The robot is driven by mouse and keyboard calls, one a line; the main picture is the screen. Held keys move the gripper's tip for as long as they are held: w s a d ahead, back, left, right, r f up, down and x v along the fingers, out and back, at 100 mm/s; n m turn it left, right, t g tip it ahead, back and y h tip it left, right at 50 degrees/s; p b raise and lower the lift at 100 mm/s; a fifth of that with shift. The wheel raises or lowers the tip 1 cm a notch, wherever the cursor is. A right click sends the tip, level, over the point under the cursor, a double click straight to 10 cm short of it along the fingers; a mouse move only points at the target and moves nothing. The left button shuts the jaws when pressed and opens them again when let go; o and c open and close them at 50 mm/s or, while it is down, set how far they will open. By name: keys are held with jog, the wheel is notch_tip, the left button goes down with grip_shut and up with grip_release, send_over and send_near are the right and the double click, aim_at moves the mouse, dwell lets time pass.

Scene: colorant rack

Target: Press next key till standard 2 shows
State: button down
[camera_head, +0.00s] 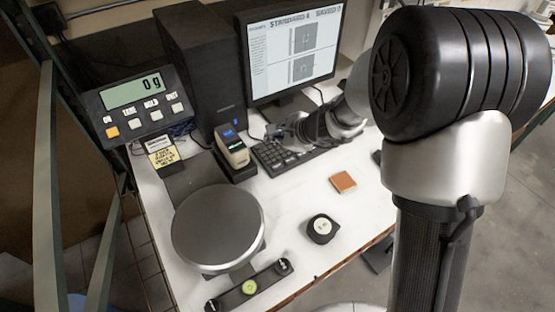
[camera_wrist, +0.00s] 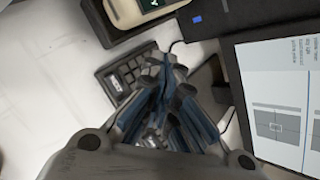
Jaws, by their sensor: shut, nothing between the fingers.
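A black keyboard (camera_head: 270,158) lies on the white bench in front of the monitor; my gripper (camera_head: 278,134) is low over it and hides much of it. The monitor (camera_head: 290,50) shows a heading with the word STANDARD, a character after it that I cannot read surely, SAVED, and two grey pictures. In the wrist view my gripper (camera_wrist: 162,80) is shut and empty, its fingertips over the keyboard (camera_wrist: 118,78). Whether the tips touch a key cannot be told. The individual key labels are too small to read.
A handheld instrument (camera_head: 232,148) stands in a dark dock left of the keyboard. A black tower (camera_head: 205,70) and a scale display (camera_head: 135,100) reading 0 g are at the left. A round scale pan (camera_head: 218,225), tape measure (camera_head: 322,229) and orange-brown tile (camera_head: 343,182) are nearer.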

jog(key=shift+f, duration=0.15)
jog(key=b, duration=0.6)
send_over(275, 168)
notch_tip(275, 168, down, 8)
jog(key=shift+r, duration=0.1)
jog(key=shift+f+b, duration=0.4)
jog(key=shift+b, duration=0.3)
dwell(0.6)
jog(key=shift+f+b, duration=0.4)
jog(key=shift+b, duration=0.2)
jog(key=shift+f+b, duration=0.3)
jog(key=shift+b, duration=0.15)
dwell(0.5)
jog(key=shift+r, duration=0.1)
jog(key=shift+d+r+p, duration=0.1)
jog(key=shift+r+p, duration=0.4)
jog(key=shift+r, duration=0.15)
jog(key=shift+r, duration=0.1)
